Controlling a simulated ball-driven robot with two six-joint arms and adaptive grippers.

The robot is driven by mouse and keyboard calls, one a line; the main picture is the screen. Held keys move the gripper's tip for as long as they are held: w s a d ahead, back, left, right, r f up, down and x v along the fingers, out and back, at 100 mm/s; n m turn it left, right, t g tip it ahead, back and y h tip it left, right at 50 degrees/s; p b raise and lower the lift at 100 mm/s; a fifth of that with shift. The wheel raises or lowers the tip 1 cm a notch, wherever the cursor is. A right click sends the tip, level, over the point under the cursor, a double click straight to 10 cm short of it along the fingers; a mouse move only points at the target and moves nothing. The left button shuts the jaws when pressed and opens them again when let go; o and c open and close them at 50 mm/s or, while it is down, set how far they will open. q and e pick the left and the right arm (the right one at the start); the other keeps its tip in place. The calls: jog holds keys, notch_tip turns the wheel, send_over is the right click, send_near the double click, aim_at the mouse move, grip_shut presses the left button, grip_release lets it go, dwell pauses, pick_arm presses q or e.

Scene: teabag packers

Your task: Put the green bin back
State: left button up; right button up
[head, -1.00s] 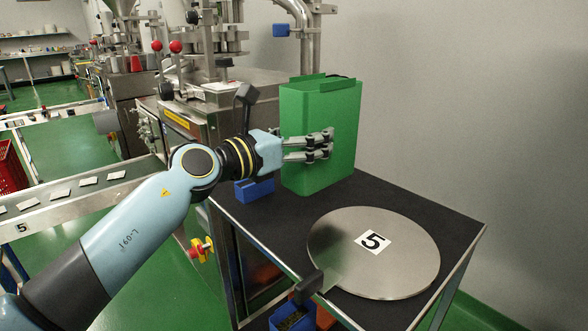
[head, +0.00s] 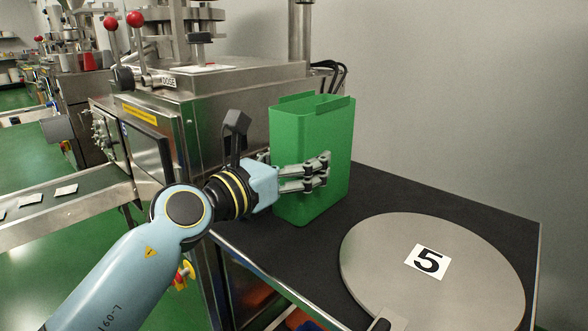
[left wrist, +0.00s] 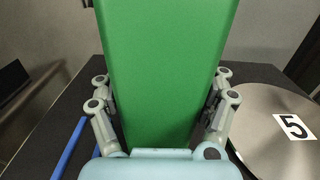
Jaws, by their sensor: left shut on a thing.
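The green bin (head: 312,150) is upright at the back left part of the black tabletop (head: 392,190), beside the steel machine. It fills the middle of the left wrist view (left wrist: 165,70). My left gripper (head: 318,172) is shut on it, one finger pair along each side in the left wrist view. In the head view the far finger is hidden by the bin. I cannot tell whether the bin's base touches the tabletop. My right gripper is in neither view.
A round steel plate (head: 375,262) marked 5 lies on the tabletop to the right of the bin. The steel machine (head: 215,95) stands behind and left. A blue edge (left wrist: 68,150) shows at lower left in the left wrist view. A grey wall is behind.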

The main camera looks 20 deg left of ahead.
pick_arm(q)
jog(key=shift+s+d+r, duration=0.1)
jog(key=shift+d+r, duration=0.05)
jog(key=shift+d, duration=0.15)
jog(key=o, duration=1.1)
jog(key=shift+f, duration=0.25)
jog(key=o, duration=0.6)
jog(key=shift+c, duration=0.2)
jog(key=shift+r, duration=0.2)
jog(key=v, duration=1.2)
jog(key=shift+p, duration=0.3)
jog(key=shift+a, duration=0.1)
